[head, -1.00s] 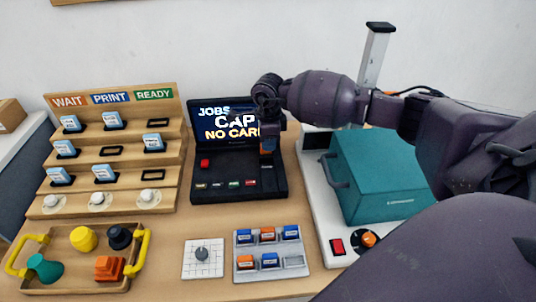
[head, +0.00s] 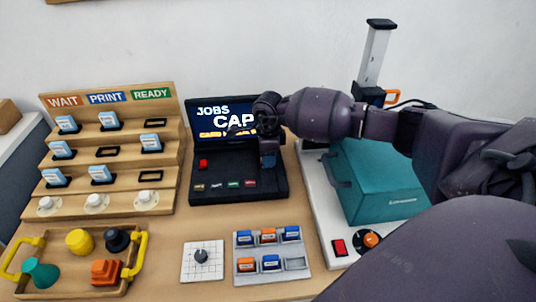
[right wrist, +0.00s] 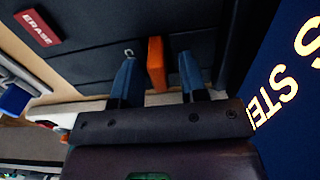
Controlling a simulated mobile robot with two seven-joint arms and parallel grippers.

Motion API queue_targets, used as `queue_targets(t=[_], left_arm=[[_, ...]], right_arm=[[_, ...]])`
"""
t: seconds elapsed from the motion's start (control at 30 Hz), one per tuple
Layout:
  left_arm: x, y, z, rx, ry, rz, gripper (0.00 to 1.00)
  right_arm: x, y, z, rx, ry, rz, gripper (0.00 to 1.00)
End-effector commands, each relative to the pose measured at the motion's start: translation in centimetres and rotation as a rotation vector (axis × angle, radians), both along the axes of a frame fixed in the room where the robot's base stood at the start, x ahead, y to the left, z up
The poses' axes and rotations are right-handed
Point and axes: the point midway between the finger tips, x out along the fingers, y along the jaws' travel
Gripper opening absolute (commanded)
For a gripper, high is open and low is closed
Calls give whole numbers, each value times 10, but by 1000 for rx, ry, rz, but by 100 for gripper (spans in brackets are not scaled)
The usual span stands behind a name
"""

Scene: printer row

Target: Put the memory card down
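My right gripper (head: 267,158) is over the right part of the black console (head: 225,175), in front of its screen (head: 215,117). In the right wrist view the gripper (right wrist: 157,62) is open. The orange memory card (right wrist: 156,68) stands between its two fingers, with a gap on each side. The card's far end meets the console's dark top; how deep it sits I cannot tell. In the head view the gripper hides the card. The screen reads "JOBS", "CAP" and an orange line, partly hidden by my gripper. My left gripper is not in view.
A grey tray (head: 241,277) with several blue and orange cards has one empty place at front right. A teal-lidded machine (head: 385,180) stands right, a stepped rack (head: 60,207) left, a wooden tray (head: 65,294) front left. A knob plate (head: 190,270) lies between.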

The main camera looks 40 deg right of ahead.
Motion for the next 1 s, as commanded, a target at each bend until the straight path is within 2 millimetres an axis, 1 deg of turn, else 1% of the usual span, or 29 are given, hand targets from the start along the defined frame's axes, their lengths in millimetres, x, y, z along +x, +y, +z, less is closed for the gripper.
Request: queue_targets(t=[0.23, 0.37, 0.47, 0.6, 0.8, 1.0], left_arm=[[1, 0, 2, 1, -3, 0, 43], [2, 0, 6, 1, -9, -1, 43], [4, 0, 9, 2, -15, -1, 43], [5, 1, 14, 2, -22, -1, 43], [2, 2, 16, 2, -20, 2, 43], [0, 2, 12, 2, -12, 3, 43]], right_arm=[[0, 0, 2, 1, -1, 0, 39], [1, 0, 13, 0, -4, 1, 39], [1, 0, 29, 0, -6, 1, 39], [1, 0, 57, -1, -8, 0, 39], [1, 0, 94, 0, -5, 1, 39], [0, 0, 117, 1, -3, 0, 39]])
